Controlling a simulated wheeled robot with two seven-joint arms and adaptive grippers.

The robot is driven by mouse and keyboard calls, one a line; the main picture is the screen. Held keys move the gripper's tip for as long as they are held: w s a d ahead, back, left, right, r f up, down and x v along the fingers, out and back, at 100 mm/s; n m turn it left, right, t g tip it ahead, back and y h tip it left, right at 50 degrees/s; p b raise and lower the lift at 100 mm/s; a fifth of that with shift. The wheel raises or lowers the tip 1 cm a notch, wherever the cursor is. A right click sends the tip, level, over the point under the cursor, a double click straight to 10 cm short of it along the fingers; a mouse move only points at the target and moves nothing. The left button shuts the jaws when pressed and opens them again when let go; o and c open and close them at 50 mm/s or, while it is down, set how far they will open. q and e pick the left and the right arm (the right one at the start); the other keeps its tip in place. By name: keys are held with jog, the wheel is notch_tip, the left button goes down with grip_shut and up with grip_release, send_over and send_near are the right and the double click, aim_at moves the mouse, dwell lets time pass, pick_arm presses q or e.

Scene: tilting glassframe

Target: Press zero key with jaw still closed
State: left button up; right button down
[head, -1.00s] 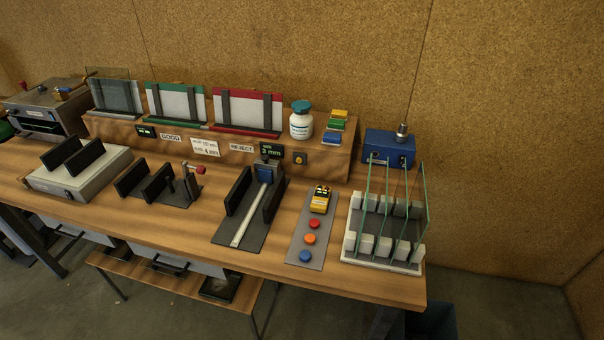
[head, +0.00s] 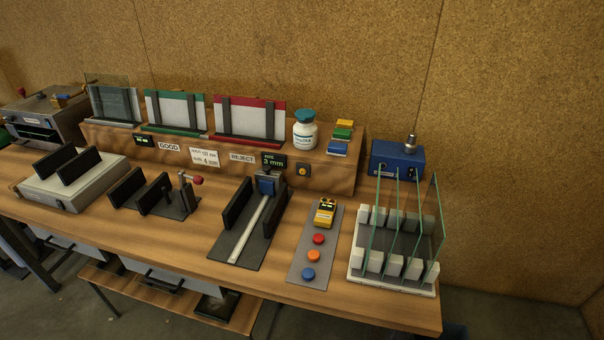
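A measuring fixture with a dark base and a pale rail (head: 250,230) stands mid-bench, with upright black plates on both sides. A blue-grey sliding block (head: 266,184), which looks like the jaw, sits at the rail's far end; I cannot tell whether it touches the stop behind it. A small dark display (head: 273,160) above it reads about 3 mm in green. Neither gripper is in view.
A rack of upright glass panes (head: 366,270) stands at the bench's right end. A white bottle (head: 304,135) stands on the shelf.

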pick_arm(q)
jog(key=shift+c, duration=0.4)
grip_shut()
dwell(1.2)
